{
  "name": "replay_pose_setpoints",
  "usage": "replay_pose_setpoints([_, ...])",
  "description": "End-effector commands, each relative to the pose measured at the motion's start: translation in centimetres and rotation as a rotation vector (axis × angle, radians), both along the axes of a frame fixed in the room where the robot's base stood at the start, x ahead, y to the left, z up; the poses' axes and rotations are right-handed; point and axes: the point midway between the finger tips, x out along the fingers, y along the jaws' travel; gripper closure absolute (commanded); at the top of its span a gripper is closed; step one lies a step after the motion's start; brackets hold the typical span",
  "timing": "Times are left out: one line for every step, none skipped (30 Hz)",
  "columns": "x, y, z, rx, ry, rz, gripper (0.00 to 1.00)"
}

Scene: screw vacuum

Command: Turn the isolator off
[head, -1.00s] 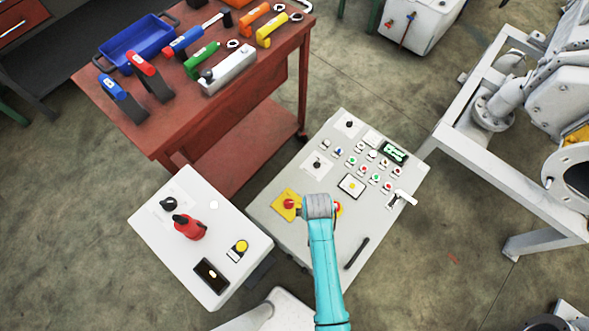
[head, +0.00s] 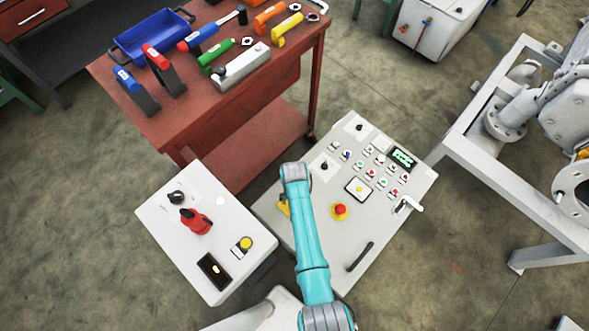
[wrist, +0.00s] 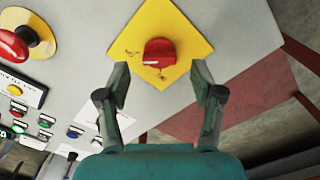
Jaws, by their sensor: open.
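The isolator is a red rotary knob (wrist: 159,53) on a yellow square plate (wrist: 178,22), fixed to the grey control panel (wrist: 240,25). In the wrist view the knob lies just beyond and between my fingertips. The gripper itself is hidden there.
The red emergency stop (head: 340,210) sits right of my arm on the panel, with several buttons above it. A black handle (head: 360,257) is lower right. A white box (head: 160,213) with a red switch (head: 196,222) stands left. A red tool table (head: 140,100) stands behind.

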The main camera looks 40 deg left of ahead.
Motion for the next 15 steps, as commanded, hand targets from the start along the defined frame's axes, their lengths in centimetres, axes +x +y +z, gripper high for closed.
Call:
replay_pose_setpoints([0.0,0.0,-0.7,-0.001,0.002,0.0,0.33])
replay_pose_setpoints([0.0,0.0,-1.1,-0.001,0.002,0.0,0.33])
replay_pose_setpoints([0.0,0.0,-1.5,-0.001,0.001,0.0,0.33])
replay_pose_setpoints([0.0,0.0,-1.8,-0.001,0.002,0.0,0.33])
replay_pose_setpoints([0.0,0.0,-2.0,-0.001,0.001,0.0,0.33])
replay_pose_setpoints([0.0,0.0,-2.3,-0.001,0.001,0.0,0.33])
replay_pose_setpoints([0.0,0.0,-2.5,0.0,0.0,0.0,0.33])
replay_pose_setpoints([0.0,0.0,-2.7,0.0,0.0,0.0,0.33])
replay_pose_setpoints([0.0,0.0,-2.8,0.0,0.0,0.0,0.33])
replay_pose_setpoints([0.0,0.0,-2.9,0.0,0.0,0.0,0.33])
replay_pose_setpoints([0.0,0.0,-3.0,0.0,0.0,0.0,0.33])
replay_pose_setpoints([0.0,0.0,-3.0,0.001,-0.001,0.0,0.33])
replay_pose_setpoints([0.0,0.0,-3.1,0.001,-0.001,0.0,0.33])
replay_pose_setpoints([0.0,0.0,-3.1,0.001,-0.001,0.0,0.33])
replay_pose_setpoints([0.0,0.0,-3.1,0.001,-0.001,0.0,0.33])
